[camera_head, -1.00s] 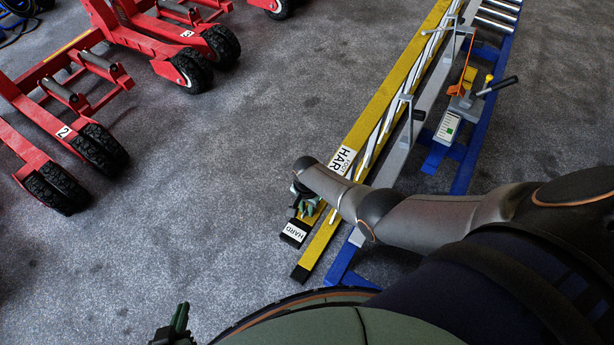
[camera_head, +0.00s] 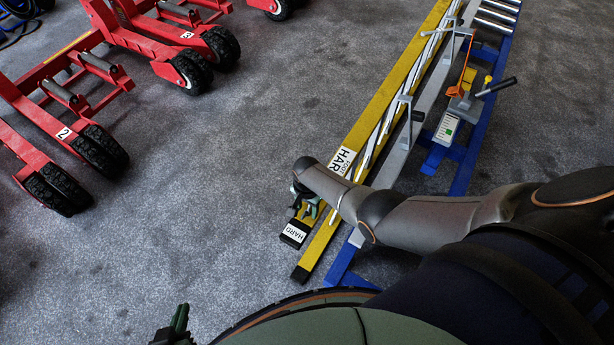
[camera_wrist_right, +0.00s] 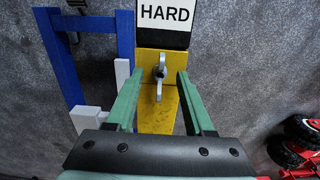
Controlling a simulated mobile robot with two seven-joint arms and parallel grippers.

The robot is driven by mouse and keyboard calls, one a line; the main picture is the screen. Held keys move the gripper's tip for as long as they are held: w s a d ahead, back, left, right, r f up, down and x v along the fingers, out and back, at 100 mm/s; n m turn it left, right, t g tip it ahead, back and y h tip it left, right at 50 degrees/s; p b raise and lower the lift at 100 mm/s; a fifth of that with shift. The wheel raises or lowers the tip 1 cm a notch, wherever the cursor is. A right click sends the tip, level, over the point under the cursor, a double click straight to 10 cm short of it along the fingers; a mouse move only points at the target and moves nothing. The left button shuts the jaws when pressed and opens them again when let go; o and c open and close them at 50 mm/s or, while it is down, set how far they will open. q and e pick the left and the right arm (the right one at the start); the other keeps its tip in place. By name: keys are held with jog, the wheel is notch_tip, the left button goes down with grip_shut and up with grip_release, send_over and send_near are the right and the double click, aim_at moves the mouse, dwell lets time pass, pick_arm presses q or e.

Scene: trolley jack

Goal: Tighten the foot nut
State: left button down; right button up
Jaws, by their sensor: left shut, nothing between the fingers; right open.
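The foot nut (camera_wrist_right: 160,75) is a grey wing nut on the yellow rail (camera_wrist_right: 158,118) just below the black foot labelled HARD (camera_wrist_right: 166,15) in the right wrist view. My right gripper (camera_wrist_right: 155,74) is open, with one green finger on each side of the nut and gaps between. In the head view my right gripper (camera_head: 306,207) is over the yellow rail's end beside the black HARD foot (camera_head: 294,234); the nut is hidden there. My left gripper (camera_head: 178,322) is shut and empty at the bottom edge, away from the rails.
A blue frame (camera_head: 462,170) with grey and orange parts stands right of the yellow rails (camera_head: 395,82). Red wheeled trolleys (camera_head: 62,130) stand at the upper left. The grey floor between them and the rails is clear.

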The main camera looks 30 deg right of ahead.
notch_tip(320, 180, up, 3)
jog(key=shift+f+p, duration=0.1)
jog(key=shift+p, duration=0.4)
jog(key=shift+r, duration=0.65)
notch_tip(320, 180, up, 8)
jog(key=n+t, duration=0.3)
jog(key=n, duration=0.1)
send_near(307, 212)
jog(key=s, duration=0.2)
jog(key=s+n+t, duration=0.2)
jog(key=s+n, duration=0.1)
jog(key=n, duration=0.1)
jog(key=s+a+r+n+t+y, duration=0.2)
jog(key=s+a+r+n+t, duration=0.2)
jog(key=s+r+n, duration=0.2)
jog(key=shift+s+a+r, duration=0.3)
jog(key=shift+s+r, duration=0.35)
jog(key=shift+r, duration=0.15)
jog(key=shift+d, duration=0.15)
